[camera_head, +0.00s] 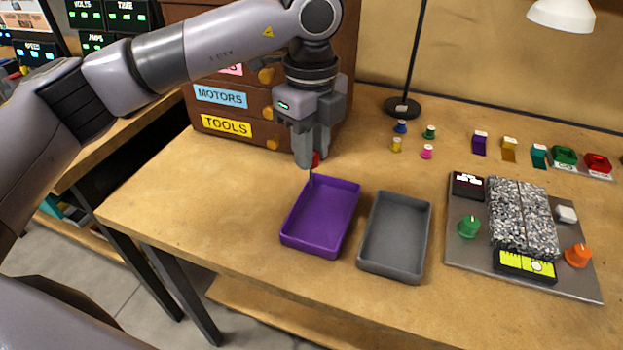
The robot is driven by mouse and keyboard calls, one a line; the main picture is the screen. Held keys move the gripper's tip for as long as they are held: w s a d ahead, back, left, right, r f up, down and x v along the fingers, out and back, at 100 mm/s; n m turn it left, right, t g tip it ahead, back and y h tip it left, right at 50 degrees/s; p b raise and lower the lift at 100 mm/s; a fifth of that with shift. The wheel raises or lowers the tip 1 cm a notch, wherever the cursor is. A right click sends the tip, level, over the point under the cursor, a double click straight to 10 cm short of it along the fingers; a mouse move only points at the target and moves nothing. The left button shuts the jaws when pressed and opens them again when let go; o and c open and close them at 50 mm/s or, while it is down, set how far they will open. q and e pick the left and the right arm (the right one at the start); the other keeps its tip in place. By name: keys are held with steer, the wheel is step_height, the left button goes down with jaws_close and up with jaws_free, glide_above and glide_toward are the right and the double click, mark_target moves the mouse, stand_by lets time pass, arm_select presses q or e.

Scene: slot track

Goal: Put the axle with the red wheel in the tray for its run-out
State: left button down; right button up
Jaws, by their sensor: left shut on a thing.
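My left gripper (310,160) points down and is shut on the axle with the red wheel (316,159). Only a bit of red and a thin dark pin below the fingertips show; the fingers hide the rest. It is at the back left edge of the purple tray (320,248); I cannot tell its exact height. The purple tray looks empty. A grey tray (390,271) stands just to its right and also looks empty. My right gripper is not in view.
A drawer cabinet (240,139) stands behind the gripper. A lamp base (402,107) and several small coloured wheels stand at the back. A plate (465,255) with a speckled block (522,215) and knobs lies at right. The bench left of the trays is clear.

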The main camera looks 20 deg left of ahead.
mark_target(311, 186)
arm_select(q)
steer(key=shift+f, duration=3.3)
steer(key=shift+f, duration=0.2)
steer(key=c, duration=0.9)
jaws_free()
steer(key=shift+c, duration=0.2)
steer(key=shift+r, duration=0.15)
steer(key=shift+r, duration=0.2)
step_height(311, 186, up, 12)
steer(key=shift+f, duration=0.1)
